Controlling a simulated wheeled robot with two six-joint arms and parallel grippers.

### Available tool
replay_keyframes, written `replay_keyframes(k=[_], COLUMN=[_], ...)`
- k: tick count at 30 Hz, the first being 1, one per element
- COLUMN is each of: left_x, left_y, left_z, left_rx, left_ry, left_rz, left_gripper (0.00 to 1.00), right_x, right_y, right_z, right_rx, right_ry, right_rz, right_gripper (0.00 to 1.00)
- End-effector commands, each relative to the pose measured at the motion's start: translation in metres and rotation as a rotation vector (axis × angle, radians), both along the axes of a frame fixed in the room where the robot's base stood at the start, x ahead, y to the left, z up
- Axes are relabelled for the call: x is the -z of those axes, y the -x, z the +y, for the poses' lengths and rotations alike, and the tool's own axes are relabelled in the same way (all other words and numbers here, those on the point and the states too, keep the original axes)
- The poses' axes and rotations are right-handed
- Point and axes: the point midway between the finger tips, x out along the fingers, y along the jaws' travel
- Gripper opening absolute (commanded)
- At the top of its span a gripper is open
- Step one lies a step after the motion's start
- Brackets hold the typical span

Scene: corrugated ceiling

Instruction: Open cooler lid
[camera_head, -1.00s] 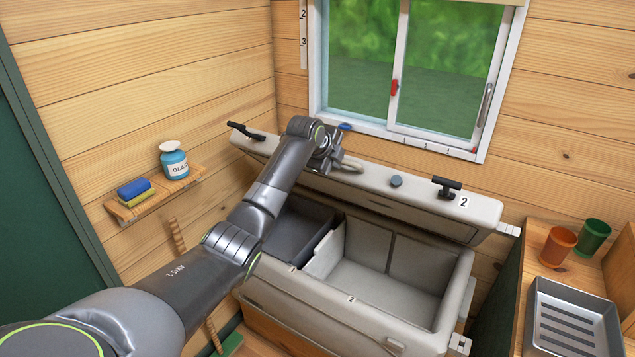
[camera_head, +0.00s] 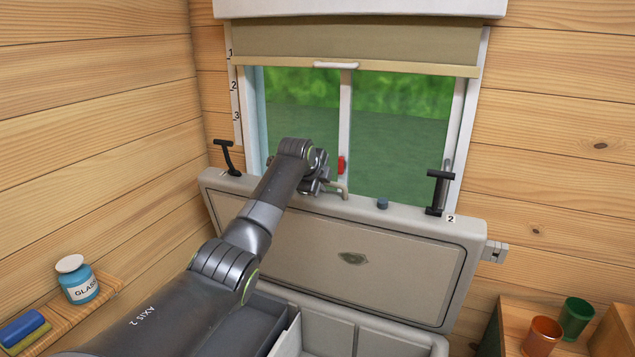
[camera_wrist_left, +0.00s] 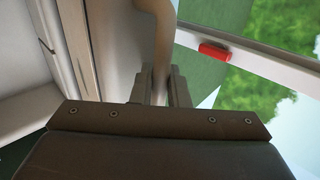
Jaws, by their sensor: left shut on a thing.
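The cooler lid (camera_head: 300,243) is swung up and leans steeply in front of the window, with its inner panel facing me. The cooler body (camera_head: 425,342) below is open and shows its pale compartments at the bottom edge. My left gripper (camera_head: 328,188) is at the top edge of the lid, near its middle, shut on the lid's beige handle (camera_head: 343,190). In the left wrist view the handle (camera_wrist_left: 158,35) runs down between the fingers (camera_wrist_left: 160,88). My left arm hides part of the lid and the cooler's left side. My right gripper is out of view.
Black latches (camera_head: 228,158) stand on the lid's top edge. The window (camera_head: 400,130) and its red catch (camera_head: 341,165) are close behind the gripper. A shelf with a blue jar (camera_head: 80,285) is at left; an orange cup (camera_head: 541,335) and green cup (camera_head: 575,318) are at right.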

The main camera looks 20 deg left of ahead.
Motion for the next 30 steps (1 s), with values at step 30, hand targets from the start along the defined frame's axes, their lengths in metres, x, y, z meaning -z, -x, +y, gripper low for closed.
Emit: replay_keyframes(k=[30], left_x=[0.0028], left_y=[0.0028], left_z=[-0.0011], left_rx=[-0.001], left_ry=[0.001], left_rz=[0.009], left_gripper=[0.33], right_x=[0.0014], right_y=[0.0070], right_z=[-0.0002], right_rx=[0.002], right_ry=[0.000], right_rz=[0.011], right_gripper=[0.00])
